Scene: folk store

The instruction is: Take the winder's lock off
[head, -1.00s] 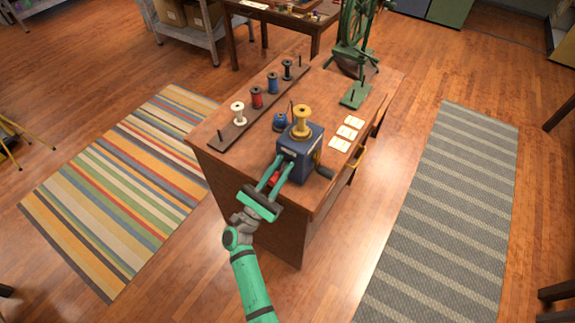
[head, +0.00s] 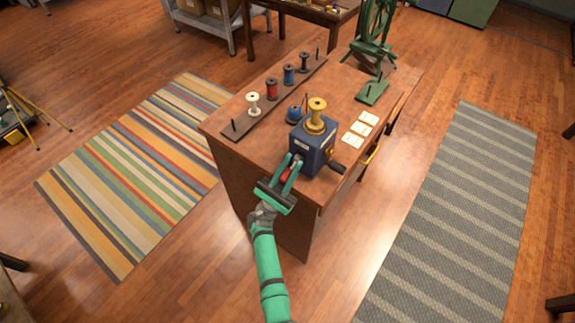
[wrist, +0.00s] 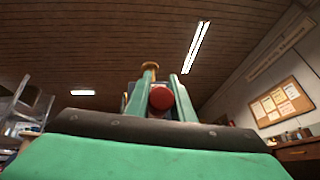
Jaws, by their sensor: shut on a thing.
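The winder (head: 325,138) is a dark blue box near the front corner of the wooden desk, with a yellow spool (head: 316,112) on top and a dark crank at its right. My gripper (head: 294,158) is at the winder's front left face. Its green fingers are shut on the winder's lock, whose round red end (head: 287,175) shows between them. The wrist view shows this red end (wrist: 161,98) head-on between the fingers. The fingers and the red end hide the rest of the lock. I cannot tell whether the lock still touches the winder.
A dark rack (head: 240,124) with several spools stands on the desk (head: 345,185) left of the winder. A small blue object (head: 295,112) is close behind the winder. White cards (head: 360,130) lie to its right. A green spinning wheel (head: 372,35) stands at the back. The floor in front is clear.

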